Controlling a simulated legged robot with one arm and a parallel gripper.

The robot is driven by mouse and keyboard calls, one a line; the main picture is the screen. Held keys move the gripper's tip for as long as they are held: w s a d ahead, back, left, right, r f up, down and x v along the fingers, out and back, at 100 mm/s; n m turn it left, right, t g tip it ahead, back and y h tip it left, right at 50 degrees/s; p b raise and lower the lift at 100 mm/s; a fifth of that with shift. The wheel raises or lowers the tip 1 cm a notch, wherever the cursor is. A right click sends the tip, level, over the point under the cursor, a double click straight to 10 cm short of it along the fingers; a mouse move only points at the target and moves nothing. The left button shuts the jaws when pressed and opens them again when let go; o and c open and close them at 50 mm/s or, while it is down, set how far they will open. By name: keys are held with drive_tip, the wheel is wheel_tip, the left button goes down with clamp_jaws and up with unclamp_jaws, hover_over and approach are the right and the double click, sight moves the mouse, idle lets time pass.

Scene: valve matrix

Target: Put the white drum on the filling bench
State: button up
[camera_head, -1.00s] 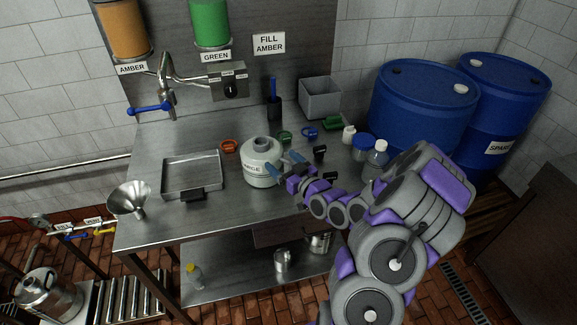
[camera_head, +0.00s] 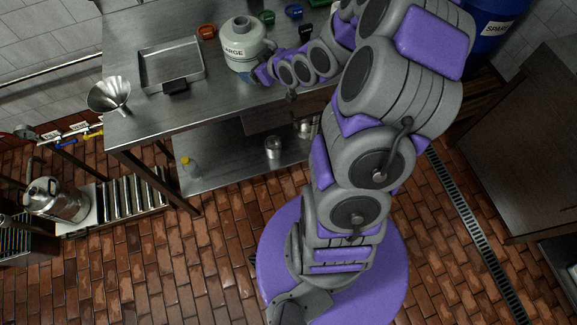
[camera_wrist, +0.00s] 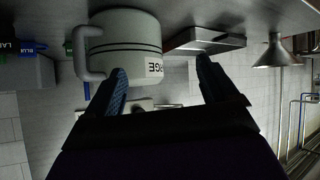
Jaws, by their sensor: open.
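The white drum (camera_head: 242,47), with dark lettering ending in "ARGE" and a handle on its right side, stands upright on the steel bench (camera_head: 215,100). In the wrist view the drum (camera_wrist: 125,45) appears upside down at the upper left, with its grey handle at its left edge. My gripper (camera_head: 257,77) is at the drum's front right in the head view. In the wrist view my gripper (camera_wrist: 162,75) is open. Its left finger overlaps the drum in the picture and its right finger is clear of it. I cannot tell whether they touch.
A steel tray (camera_head: 170,65) and a funnel (camera_head: 110,94) are left of the drum. Red (camera_head: 207,31), green (camera_head: 267,17) and blue (camera_head: 294,11) small items lie behind it. A roller conveyor (camera_head: 130,192) with a metal canister (camera_head: 55,200) is lower left.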

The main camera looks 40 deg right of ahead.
drive_tip(key=s+a+r+m+g, duration=0.1)
drive_tip(key=s+a+r+g, duration=0.3)
drive_tip(key=s, duration=0.8)
drive_tip(key=s+a+r+m+g+h, duration=0.1)
drive_tip(key=s+a+r+g, duration=0.3)
drive_tip(key=s, duration=0.8)
drive_tip(key=s+a+r+m+g+h, duration=0.1)
drive_tip(key=s+a+r+g, duration=0.3)
drive_tip(key=s, duration=0.8)
drive_tip(key=a, duration=0.2)
drive_tip(key=shift+s+a+r+g, duration=0.25)
drive_tip(key=shift+a+r+g, duration=0.05)
drive_tip(key=shift+a+r, duration=0.05)
